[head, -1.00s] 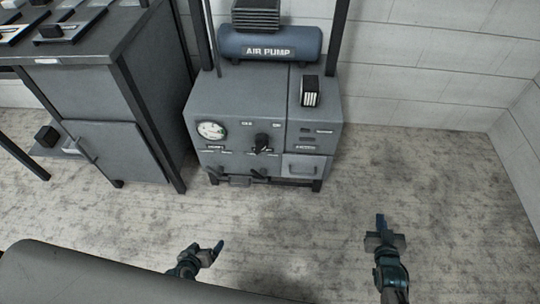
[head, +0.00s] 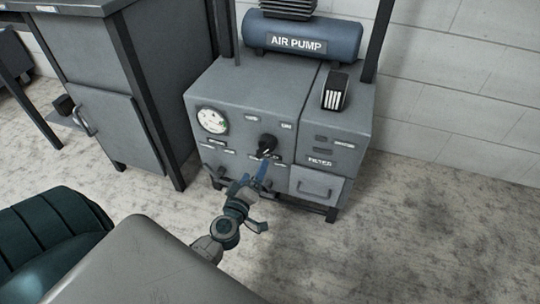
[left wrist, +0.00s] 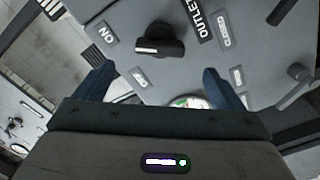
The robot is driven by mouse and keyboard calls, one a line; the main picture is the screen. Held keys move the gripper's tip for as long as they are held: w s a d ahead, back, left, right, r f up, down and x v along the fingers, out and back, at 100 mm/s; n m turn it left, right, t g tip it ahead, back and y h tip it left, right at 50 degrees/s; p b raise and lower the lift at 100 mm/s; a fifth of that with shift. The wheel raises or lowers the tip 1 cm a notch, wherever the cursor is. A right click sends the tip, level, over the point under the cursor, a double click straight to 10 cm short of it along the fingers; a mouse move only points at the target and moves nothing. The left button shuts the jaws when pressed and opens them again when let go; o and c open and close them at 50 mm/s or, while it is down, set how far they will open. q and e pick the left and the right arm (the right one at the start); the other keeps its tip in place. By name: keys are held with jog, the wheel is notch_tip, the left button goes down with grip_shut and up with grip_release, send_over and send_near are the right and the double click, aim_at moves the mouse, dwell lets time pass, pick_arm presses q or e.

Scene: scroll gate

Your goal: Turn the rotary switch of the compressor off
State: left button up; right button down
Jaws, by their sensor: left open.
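The compressor is a grey cabinet (head: 245,95) with a black rotary switch (head: 266,146) on its front panel. In the left wrist view the switch (left wrist: 160,40) has a pale mark on its bar, beside an ON label (left wrist: 105,34) and another small label (left wrist: 138,77). Which label the mark points to is unclear. My left gripper (head: 252,183) is open and empty, just in front of and below the switch. In the left wrist view the switch lies beyond the gap between its fingers (left wrist: 160,86), apparently untouched. My right gripper is out of view.
A round gauge (head: 212,120) is left of the switch. Below right is a drawer (head: 317,186). A blue air pump tank (head: 300,40) sits on top. A grey cabinet (head: 105,115) stands to the left. The floor at right is clear.

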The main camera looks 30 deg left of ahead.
aim_at(263, 154)
pick_arm(q)
jog(key=x, duration=0.9)
jog(key=shift+w+b, duration=0.1)
jog(key=shift+b, duration=0.25)
jog(key=shift+c, duration=0.4)
jog(key=c, duration=0.9)
